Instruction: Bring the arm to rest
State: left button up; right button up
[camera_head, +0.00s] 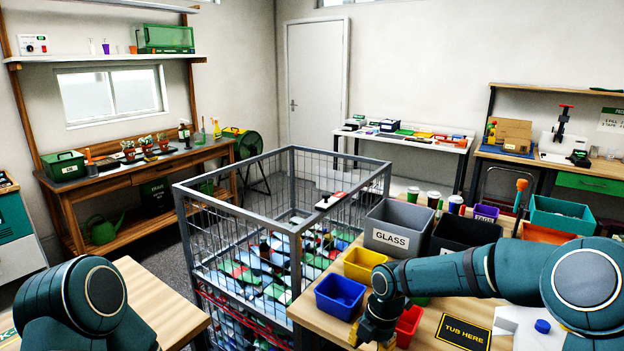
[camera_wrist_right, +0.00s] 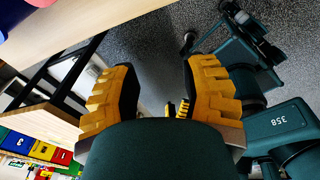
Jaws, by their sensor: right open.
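My right arm (camera_head: 450,277) reaches in from the right over the sorting table. Its right gripper (camera_head: 376,338) points down near the table's front edge, just left of the red bin, and is cut off by the bottom of the head view. In the right wrist view the two yellow fingers of this gripper (camera_wrist_right: 165,82) stand wide apart. Nothing is between them; dark speckled floor shows beyond. My left arm (camera_head: 85,300) shows only as a teal joint at the lower left.
Around the right arm on the sorting table stand a blue bin (camera_head: 340,296), a yellow bin (camera_head: 364,264), a red bin (camera_head: 408,325) and a grey GLASS tub (camera_head: 397,228). A "TUB HERE" mat (camera_head: 463,332) lies bare. A wire cage (camera_head: 240,230) stands left of the table.

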jog(key=s+a+f+m+y, duration=0.3)
jog(key=s+a+f+m, duration=0.2)
jog(key=s+f+m, duration=0.8)
jog(key=s+d+f+m+t+h, duration=0.1)
jog(key=s+f+m, duration=0.3)
jog(key=s+m, duration=0.4)
jog(key=shift+s+d+m+t, duration=0.4)
jog(key=shift+d+m, duration=0.3)
jog(key=shift+m, duration=3)
jog(key=shift+f, duration=0.1)
